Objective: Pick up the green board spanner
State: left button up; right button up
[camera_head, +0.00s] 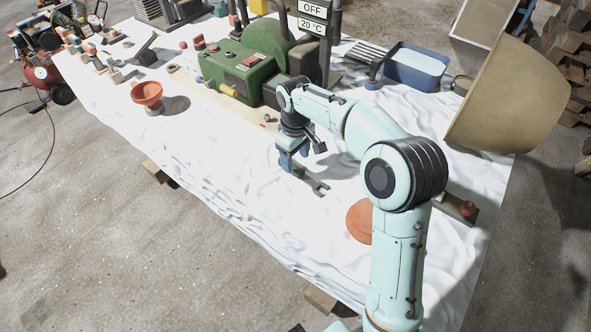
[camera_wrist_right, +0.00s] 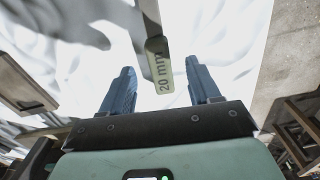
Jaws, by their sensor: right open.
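A grey spanner lies on the white cloth under my right gripper, its open-ended head (camera_head: 319,187) showing in the head view. In the right wrist view, the spanner's pale green label (camera_wrist_right: 164,80) reads "20 mm" and lies between the two blue fingers. My right gripper (camera_head: 291,163) is open, its fingers (camera_wrist_right: 165,88) apart on both sides of the label. I cannot tell whether the fingers touch the spanner. The gripper hides part of the spanner in the head view. My left gripper is not in view.
A green machine (camera_head: 236,67) stands behind the gripper, beside a sign (camera_head: 312,18) reading OFF and 20 °C. An orange bowl (camera_head: 147,93) is at left, a blue tub (camera_head: 417,68) at back right. An orange round thing (camera_head: 359,222) lies partly behind my arm. Cloth at front left is clear.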

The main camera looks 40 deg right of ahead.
aim_at(295, 166)
notch_tip(295, 166, down, 4)
jog(key=shift+r, duration=0.15)
jog(key=shift+w, duration=0.1)
grip_shut()
jog(key=shift+r, duration=0.15)
